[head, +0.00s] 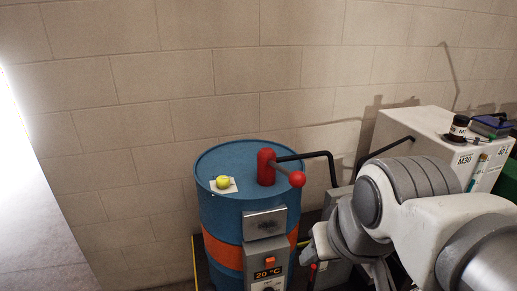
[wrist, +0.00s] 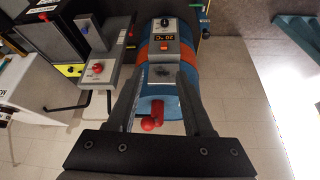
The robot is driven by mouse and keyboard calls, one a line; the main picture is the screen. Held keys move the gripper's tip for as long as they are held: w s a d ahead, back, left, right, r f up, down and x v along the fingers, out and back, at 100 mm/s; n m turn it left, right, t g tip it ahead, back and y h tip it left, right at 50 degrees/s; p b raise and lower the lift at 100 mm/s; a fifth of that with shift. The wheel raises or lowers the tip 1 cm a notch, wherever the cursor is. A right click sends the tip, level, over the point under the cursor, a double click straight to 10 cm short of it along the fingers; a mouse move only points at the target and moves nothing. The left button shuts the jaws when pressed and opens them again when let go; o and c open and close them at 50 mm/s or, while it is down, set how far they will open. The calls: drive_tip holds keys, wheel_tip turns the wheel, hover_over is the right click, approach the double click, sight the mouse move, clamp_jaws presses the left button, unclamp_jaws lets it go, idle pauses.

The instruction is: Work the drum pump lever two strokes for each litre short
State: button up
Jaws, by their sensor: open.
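The blue drum (head: 220,222) with an orange band stands against the wall in the head view. On its top is a red pump (head: 266,166); its lever slants to the right and ends in a red ball knob (head: 297,179). A black spout (head: 331,162) runs right from the pump and bends down. In the wrist view my gripper (wrist: 158,72) is open and empty, with the drum (wrist: 160,85) beyond it. The red knob (wrist: 150,124) shows between the fingers, apart from both. A box on the drum's front has a display (head: 267,274) reading 20 °C.
A yellow ball (head: 222,182) sits on a white card on the drum top. A white cabinet (head: 400,132) marked M30 stands at right, bearing a dark jar (head: 459,127) and a blue box (head: 490,125). A grey box with a red button (wrist: 98,68) stands beside the drum.

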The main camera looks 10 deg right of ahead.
drive_tip(key=shift+n+y, duration=0.3)
drive_tip(key=shift+y, duration=0.1)
drive_tip(key=w+r, duration=0.1)
drive_tip(key=r, duration=0.1)
drive_tip(key=w+r+p, duration=0.1)
drive_tip(key=w+r, duration=0.3)
drive_tip(key=shift+d+r+p, duration=0.2)
drive_tip(key=shift+r+p, duration=0.05)
drive_tip(key=shift+p, duration=0.05)
drive_tip(key=c, duration=0.7)
drive_tip(key=shift+n+t+y, duration=0.3)
drive_tip(key=shift+n+t, duration=0.2)
drive_tip(key=w+r, duration=0.3)
drive_tip(key=w+d+r+p, duration=0.1)
drive_tip(key=w+r, duration=0.2)
drive_tip(key=w, duration=0.1)
drive_tip(key=w+d+r+p, duration=0.1)
drive_tip(key=w+r, duration=0.2)
drive_tip(key=r, duration=0.1)
drive_tip(key=shift+w+d+r, duration=0.1)
drive_tip(key=shift+w+d, duration=0.1)
drive_tip(key=shift+w, duration=0.2)
clamp_jaws()
